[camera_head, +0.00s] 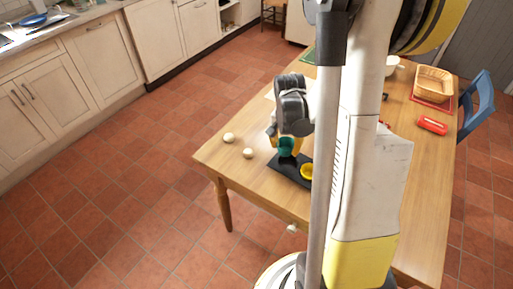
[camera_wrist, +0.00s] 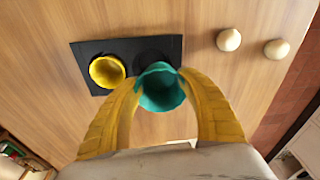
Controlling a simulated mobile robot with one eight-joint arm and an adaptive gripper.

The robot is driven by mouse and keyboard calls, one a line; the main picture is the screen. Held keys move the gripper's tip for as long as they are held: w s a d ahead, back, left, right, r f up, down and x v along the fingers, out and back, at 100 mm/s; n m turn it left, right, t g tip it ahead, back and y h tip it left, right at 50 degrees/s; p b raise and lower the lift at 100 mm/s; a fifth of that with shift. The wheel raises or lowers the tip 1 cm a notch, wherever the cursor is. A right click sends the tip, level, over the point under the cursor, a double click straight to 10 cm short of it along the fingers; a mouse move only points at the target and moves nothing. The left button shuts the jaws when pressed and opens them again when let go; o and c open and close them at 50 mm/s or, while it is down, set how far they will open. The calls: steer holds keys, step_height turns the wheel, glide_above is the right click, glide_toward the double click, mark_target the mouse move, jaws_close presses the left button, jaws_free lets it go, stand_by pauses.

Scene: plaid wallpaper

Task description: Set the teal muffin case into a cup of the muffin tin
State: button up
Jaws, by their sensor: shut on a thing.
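The teal muffin case (camera_wrist: 161,92) is gripped between the yellow fingers of my gripper (camera_wrist: 159,78); it also shows in the head view (camera_head: 286,147). The black muffin tin (camera_wrist: 90,50) lies on the wooden table, seen also in the head view (camera_head: 284,167). One cup holds a yellow muffin case (camera_wrist: 107,71). The tin's other visible cup (camera_wrist: 152,57) is dark and partly hidden behind the teal case. The teal case overlaps this cup's near edge in the wrist view and appears held above the tin. Whether it touches the tin cannot be told.
Two pale round objects, one (camera_wrist: 228,40) nearer the tin and one (camera_wrist: 277,49) farther off, sit near the table edge. A wicker basket (camera_head: 433,85) and a red object (camera_head: 432,125) are on the table's far right. Bare wood (camera_head: 240,171) surrounds the tin.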

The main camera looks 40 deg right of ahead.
mark_target(290, 138)
steer(key=shift+s+d+f+m, duration=0.15)
steer(key=shift+s+d+m, duration=0.15)
steer(key=shift+d, duration=0.2)
steer(key=shift+s+d+f+m, duration=0.15)
steer(key=shift+d+m, duration=0.15)
steer(key=shift+d, duration=0.15)
steer(key=shift+a, duration=0.15)
step_height(290, 138, down, 7)
steer(key=b, duration=0.6)
steer(key=shift+r+b, duration=0.2)
steer(key=shift+b, duration=0.1)
steer(key=o, duration=1)
steer(key=shift+o, duration=0.2)
steer(key=shift+r, duration=0.1)
steer(key=r, duration=0.4)
steer(key=a+r, duration=0.1)
steer(key=r, duration=0.7)
steer(key=shift+s+a, duration=0.2)
steer(key=shift+s, duration=0.1)
